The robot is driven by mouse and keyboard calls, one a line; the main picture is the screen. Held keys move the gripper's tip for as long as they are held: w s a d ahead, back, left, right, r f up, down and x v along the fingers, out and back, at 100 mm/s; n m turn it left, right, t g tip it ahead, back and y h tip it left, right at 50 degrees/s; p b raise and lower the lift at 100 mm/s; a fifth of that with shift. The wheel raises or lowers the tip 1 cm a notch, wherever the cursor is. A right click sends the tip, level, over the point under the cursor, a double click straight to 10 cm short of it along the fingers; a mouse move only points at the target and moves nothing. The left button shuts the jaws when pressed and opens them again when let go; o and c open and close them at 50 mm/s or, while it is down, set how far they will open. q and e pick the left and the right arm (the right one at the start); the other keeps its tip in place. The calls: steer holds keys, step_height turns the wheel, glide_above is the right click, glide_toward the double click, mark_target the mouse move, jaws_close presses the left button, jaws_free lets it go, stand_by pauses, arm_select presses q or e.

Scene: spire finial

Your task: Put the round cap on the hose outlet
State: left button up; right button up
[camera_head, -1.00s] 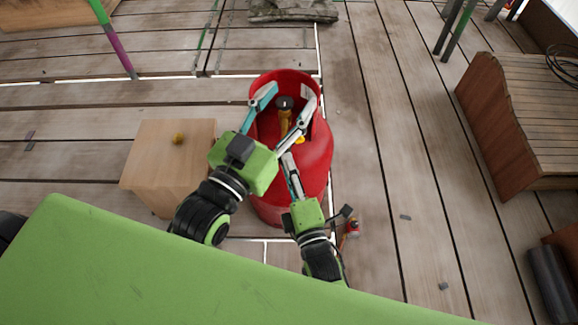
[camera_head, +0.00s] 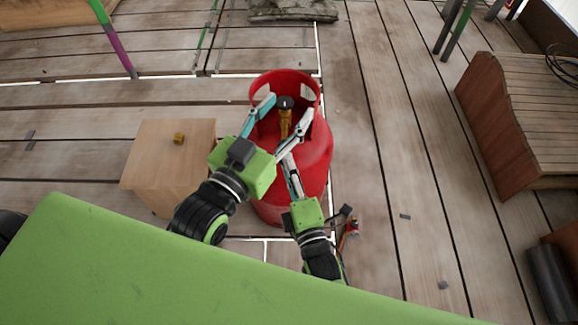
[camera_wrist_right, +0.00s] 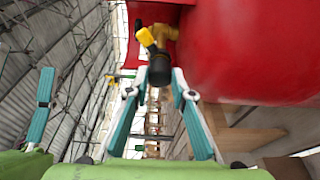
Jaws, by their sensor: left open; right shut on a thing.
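The red gas cylinder (camera_head: 318,165) stands upright, its open collar around a brass valve (camera_head: 285,122) with a black top. The brass also shows in the right wrist view (camera_wrist_right: 166,36). My left gripper (camera_head: 288,106) is open, its fingers on either side of the valve, apart from each other. My right gripper (camera_wrist_right: 157,75) is shut on a round black piece, apparently the round cap (camera_wrist_right: 159,70), close below the brass. A yellow part (camera_wrist_right: 146,37) shows just above it. In the head view my right gripper (camera_head: 284,158) is low at the collar, its tips and the cap hidden. I cannot tell whether cap and outlet touch.
A wooden box (camera_head: 160,170) with a small brass piece (camera_head: 179,138) on it stands left of the cylinder. A small red object (camera_head: 353,227) lies right of my right wrist. A wooden bench (camera_head: 520,125) stands at the right. The planks between are mostly clear.

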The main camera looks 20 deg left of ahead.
arm_select(q)
steer(key=shift+w+r, duration=0.1)
steer(key=shift+r, duration=0.15)
arm_select(e)
steer(key=shift+w+a, duration=0.1)
steer(key=shift+w, duration=0.15)
steer(key=shift+w, duration=0.2)
steer(key=o, duration=1.1)
arm_select(q)
steer(key=shift+r, duration=0.35)
steer(key=shift+f, duration=0.2)
arm_select(e)
steer(key=v, duration=1.2)
steer(key=shift+s, duration=0.1)
steer(key=shift+a, duration=0.1)
